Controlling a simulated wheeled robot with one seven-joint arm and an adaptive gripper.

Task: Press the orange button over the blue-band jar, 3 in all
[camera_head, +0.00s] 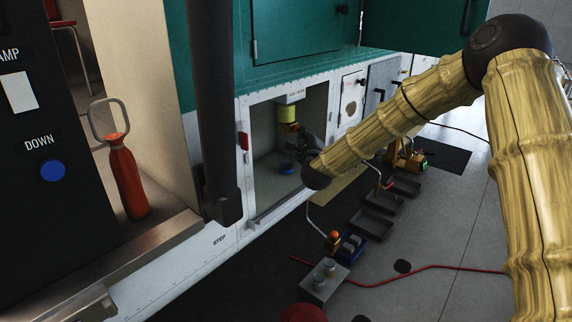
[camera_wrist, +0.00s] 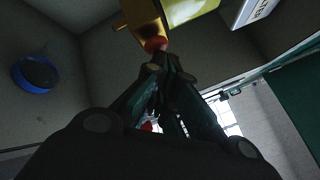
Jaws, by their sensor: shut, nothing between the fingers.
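A yellow dispenser (camera_head: 287,113) hangs in the open white compartment, and it fills the top of the wrist view (camera_wrist: 190,10). Its orange-red button (camera_wrist: 155,44) faces my fingertips. My gripper (camera_wrist: 158,66) is shut and empty, with its tips right at the button; I cannot tell whether they touch or press it. In the head view my gripper (camera_head: 301,129) is small and dark beside the dispenser. A blue-banded round jar (camera_head: 286,168) stands on the compartment floor below; it also shows at the left of the wrist view (camera_wrist: 35,75), clear of my gripper.
A white labelled box (camera_head: 290,96) is above the dispenser. The compartment's frame (camera_head: 245,170) surrounds my reach. A red bottle (camera_head: 127,180) stands on the ledge at left. Dark trays (camera_head: 371,223) and a red cable (camera_head: 400,275) lie on the floor outside.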

